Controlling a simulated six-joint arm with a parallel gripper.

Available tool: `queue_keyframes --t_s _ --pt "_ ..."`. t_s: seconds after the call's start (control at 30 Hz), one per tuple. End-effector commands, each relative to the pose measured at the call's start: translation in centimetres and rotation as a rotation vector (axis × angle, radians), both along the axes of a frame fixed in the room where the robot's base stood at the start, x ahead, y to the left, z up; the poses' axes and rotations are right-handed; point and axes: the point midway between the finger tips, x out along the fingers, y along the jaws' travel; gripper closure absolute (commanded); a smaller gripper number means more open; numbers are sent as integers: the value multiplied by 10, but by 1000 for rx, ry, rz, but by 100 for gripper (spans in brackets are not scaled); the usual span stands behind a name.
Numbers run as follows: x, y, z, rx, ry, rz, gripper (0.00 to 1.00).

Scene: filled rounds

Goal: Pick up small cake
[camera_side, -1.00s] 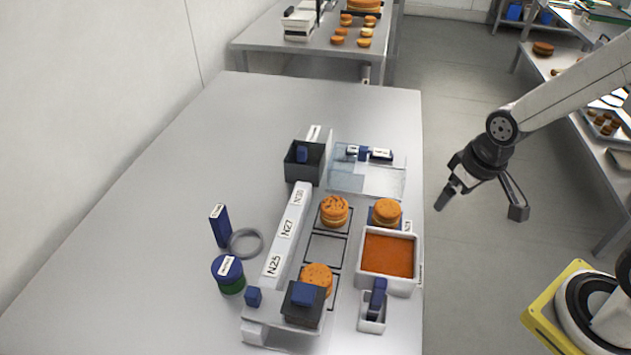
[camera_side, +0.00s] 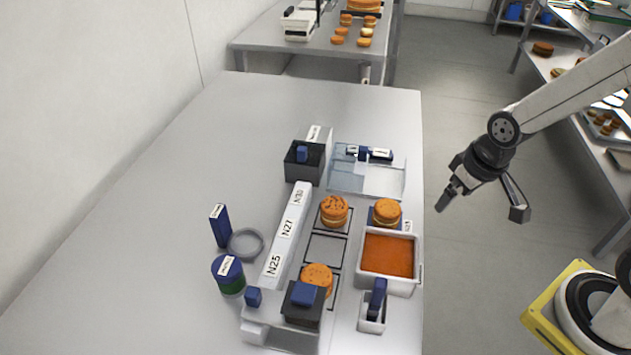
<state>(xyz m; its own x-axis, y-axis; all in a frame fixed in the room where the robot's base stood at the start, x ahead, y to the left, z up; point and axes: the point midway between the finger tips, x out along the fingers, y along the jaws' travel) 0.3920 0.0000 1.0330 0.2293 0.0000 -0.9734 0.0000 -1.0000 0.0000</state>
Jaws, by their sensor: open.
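Three small round orange cakes are on the near table. One cake (camera_side: 334,209) sits in the far cell of a black-outlined row, and another cake (camera_side: 317,276) sits in the near cell, partly hidden by a dark block. A third cake (camera_side: 386,212) stands on a blue base to the right, behind the white tray. I cannot tell which one the task means. My gripper (camera_side: 481,206) is open and empty, its two fingers spread wide. It appears to the right of the table edge, well apart from the cakes.
A white tray (camera_side: 416,272) with orange filling stands right of the row. A labelled white rail (camera_side: 288,229) runs along its left. A dark box (camera_side: 305,170), clear panels (camera_side: 346,180), a ring (camera_side: 246,243) and a blue-lidded jar (camera_side: 228,276) stand around. The table's left side is clear.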

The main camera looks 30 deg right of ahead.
Motion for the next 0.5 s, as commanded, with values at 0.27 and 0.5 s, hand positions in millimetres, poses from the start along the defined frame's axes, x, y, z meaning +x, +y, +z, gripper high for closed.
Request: queue_keyframes --t_s 0.27,0.5 --pt "0 0 0 0 0 0 0" --pt "5 2 0 8 3 -27 0"
